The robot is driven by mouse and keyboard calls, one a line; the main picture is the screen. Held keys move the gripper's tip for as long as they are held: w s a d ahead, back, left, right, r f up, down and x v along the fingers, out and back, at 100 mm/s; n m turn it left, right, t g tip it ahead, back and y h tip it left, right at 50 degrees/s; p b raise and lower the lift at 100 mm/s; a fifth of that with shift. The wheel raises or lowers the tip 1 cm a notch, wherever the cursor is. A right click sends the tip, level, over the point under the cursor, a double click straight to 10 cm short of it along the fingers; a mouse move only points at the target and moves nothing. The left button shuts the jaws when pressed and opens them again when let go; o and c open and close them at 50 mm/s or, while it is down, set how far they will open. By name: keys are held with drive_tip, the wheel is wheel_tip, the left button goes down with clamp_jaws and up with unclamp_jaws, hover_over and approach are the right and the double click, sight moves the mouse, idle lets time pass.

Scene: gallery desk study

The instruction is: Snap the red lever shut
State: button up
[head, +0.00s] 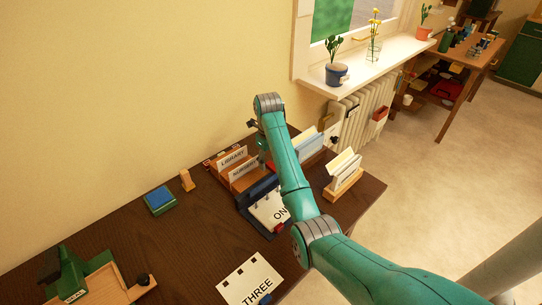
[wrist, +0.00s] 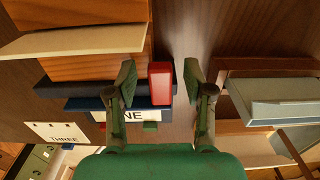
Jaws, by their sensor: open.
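The red lever (wrist: 160,83) stands up at the right end of a dark blue bar (wrist: 75,88) in the wrist view. My gripper (wrist: 161,75) is open, with one finger on each side of the lever. The lever sits nearer the left finger; I cannot tell whether they touch. A white card ending in "NE" (wrist: 125,115) lies at the bar. In the head view the blue bar (head: 257,192) and its card (head: 268,209) are partly behind my arm. My gripper (head: 262,152) is there too, its fingers mostly hidden.
Wooden card holders (head: 233,172) stand behind the bar, and another holder with cards (head: 343,172) stands to the right. A "THREE" card (head: 250,280) lies at the front. A blue-topped pad (head: 159,199) and a green device (head: 75,277) are at left.

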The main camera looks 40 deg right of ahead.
drive_tip(key=shift+f, duration=0.25)
clamp_jaws()
